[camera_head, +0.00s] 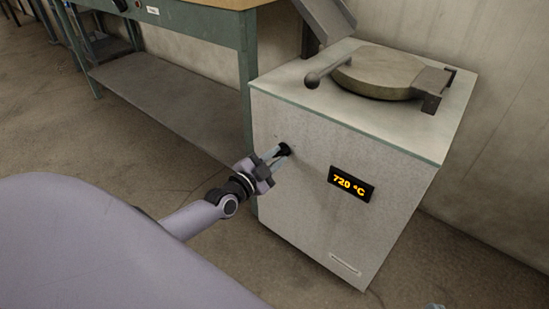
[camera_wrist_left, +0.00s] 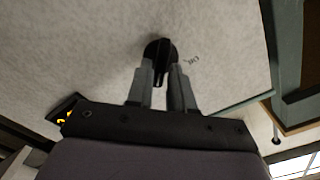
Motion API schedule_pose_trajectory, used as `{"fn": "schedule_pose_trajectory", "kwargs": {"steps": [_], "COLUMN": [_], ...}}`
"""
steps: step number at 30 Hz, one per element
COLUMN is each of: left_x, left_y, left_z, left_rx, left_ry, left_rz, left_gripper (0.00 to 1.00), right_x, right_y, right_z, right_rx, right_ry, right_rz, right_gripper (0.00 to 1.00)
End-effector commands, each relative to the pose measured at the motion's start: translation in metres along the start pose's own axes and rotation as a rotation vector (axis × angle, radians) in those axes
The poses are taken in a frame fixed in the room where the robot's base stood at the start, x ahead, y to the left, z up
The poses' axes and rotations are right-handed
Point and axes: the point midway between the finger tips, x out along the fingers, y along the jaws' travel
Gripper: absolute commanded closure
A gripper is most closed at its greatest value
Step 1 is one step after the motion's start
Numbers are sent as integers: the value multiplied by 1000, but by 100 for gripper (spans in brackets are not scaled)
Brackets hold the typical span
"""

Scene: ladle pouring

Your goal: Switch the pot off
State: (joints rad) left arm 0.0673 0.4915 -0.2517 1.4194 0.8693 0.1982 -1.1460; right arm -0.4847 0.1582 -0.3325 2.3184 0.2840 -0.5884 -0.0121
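The pot is a pale boxy furnace (camera_head: 310,190) with a round lid (camera_head: 380,73) on top and a lit display (camera_head: 351,184) reading 720 °C on its front. A black knob (camera_head: 284,149) sits on the front, left of the display; it also shows in the left wrist view (camera_wrist_left: 160,48). My left gripper (camera_head: 276,154) is at the knob, its two fingertips (camera_wrist_left: 163,72) on either side of the knob's raised ridge. I cannot tell whether they press on it. A small bluish tip at the head view's bottom edge may be my right gripper (camera_head: 433,306).
A green-framed workbench (camera_head: 245,55) with a lower shelf (camera_head: 170,95) stands left of the furnace. The wall (camera_head: 505,110) is close behind it. The floor (camera_head: 120,155) in front of the bench is clear.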

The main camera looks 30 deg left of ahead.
Motion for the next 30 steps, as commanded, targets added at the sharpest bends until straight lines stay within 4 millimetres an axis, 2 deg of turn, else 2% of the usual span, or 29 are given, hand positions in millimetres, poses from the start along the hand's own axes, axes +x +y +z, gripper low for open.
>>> {"fn": "schedule_pose_trajectory", "kwargs": {"steps": [2,14,24,30], "left_x": [0,0,0,-1], "left_y": [0,0,-2,-3], "left_z": [0,0,0,0], "left_rx": [0,-41,-270,-459], "left_ry": [0,0,-1,0], "left_rz": [0,0,2,1], "left_gripper": [100,100,100,100], "right_x": [0,0,2,5], "right_y": [0,-1,-4,-7], "right_z": [0,0,3,-4], "right_rx": [0,7,36,60], "right_ry": [-1,-6,-37,-29], "right_rz": [0,-3,-15,-27], "right_gripper": [100,100,100,100]}}
